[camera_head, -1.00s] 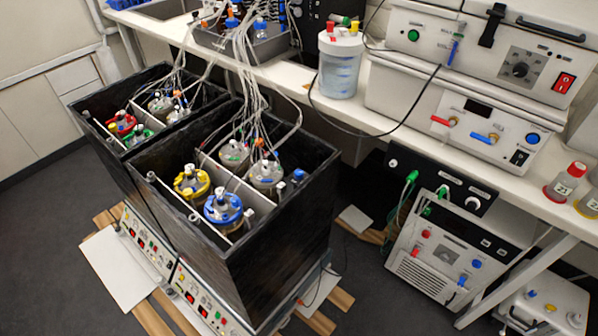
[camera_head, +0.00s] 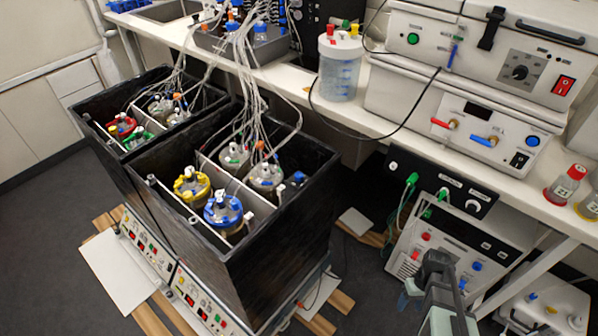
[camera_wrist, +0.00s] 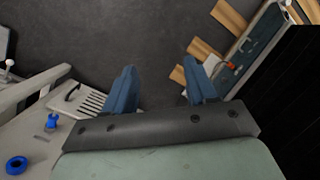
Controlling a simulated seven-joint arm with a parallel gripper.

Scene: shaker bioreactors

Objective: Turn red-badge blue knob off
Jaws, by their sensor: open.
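On the upper bench device, a blue tap handle (camera_head: 484,140) sits right of a red tap handle (camera_head: 444,123), and a round blue knob (camera_head: 532,140) is at its right end. The floor unit under the bench has a red knob (camera_head: 426,237) and a blue knob (camera_head: 477,266). I cannot make out which blue knob bears a red badge. My gripper is open and empty in the wrist view (camera_wrist: 162,70), with bare floor between its blue fingers. In the wrist view a blue knob (camera_wrist: 53,121) and a blue ring-shaped part (camera_wrist: 16,165) are left of it, apart.
Black open tubs (camera_head: 285,215) with bottles and tubing stand at left. A black cable hangs below the bench edge. A small white device (camera_head: 550,305) is at lower right.

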